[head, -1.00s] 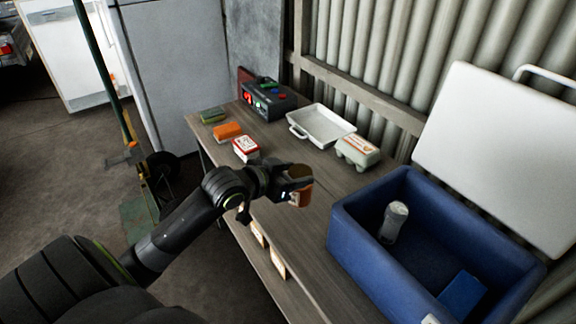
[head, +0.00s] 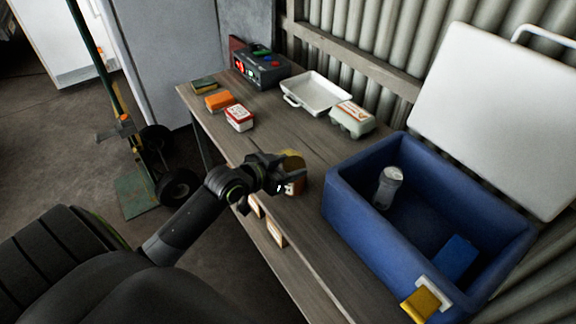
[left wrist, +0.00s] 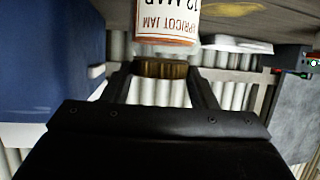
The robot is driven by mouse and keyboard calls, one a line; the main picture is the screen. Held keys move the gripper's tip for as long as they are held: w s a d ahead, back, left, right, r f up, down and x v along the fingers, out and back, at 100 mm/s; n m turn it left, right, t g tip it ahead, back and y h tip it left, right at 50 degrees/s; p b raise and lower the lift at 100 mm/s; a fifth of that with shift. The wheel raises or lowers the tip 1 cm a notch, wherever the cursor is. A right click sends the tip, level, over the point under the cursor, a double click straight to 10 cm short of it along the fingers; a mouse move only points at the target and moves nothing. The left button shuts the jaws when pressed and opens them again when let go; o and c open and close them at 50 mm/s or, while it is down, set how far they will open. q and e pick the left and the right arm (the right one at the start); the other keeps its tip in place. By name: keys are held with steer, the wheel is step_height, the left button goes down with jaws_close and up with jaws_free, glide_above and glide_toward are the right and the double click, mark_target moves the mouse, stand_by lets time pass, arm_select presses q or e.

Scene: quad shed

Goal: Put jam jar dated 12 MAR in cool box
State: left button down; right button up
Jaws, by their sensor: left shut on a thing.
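My left gripper (head: 282,176) is shut on the jam jar (head: 292,187), which has an orange-brown lid, and holds it near the table's front edge. In the left wrist view the picture is upside down; the jar's white label (left wrist: 166,22) reads APRICOT JAM and 12 MAR, with its top part cut off. The blue cool box (head: 345,210) stands open on the table to the right of the gripper, its white lid (head: 490,110) raised behind it. Inside are a grey-white can (head: 388,186) and a blue block (head: 456,258). My right gripper is not in view.
On the wooden table (head: 320,255) are a white tray (head: 310,90), an egg carton (head: 352,118), a red-and-white box (head: 239,118), an orange block (head: 219,101) and a dark device with a red display (head: 260,68).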

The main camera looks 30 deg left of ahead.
arm_select(q)
steer(key=c, duration=0.8)
jaws_free()
steer(key=shift+c, duration=0.2)
steer(key=shift+o, duration=1.3)
steer(key=shift+r, duration=0.1)
steer(key=p+v, duration=0.1)
steer(key=v, duration=1.1)
steer(key=shift+p, duration=0.35)
steer(key=shift+a, duration=0.1)
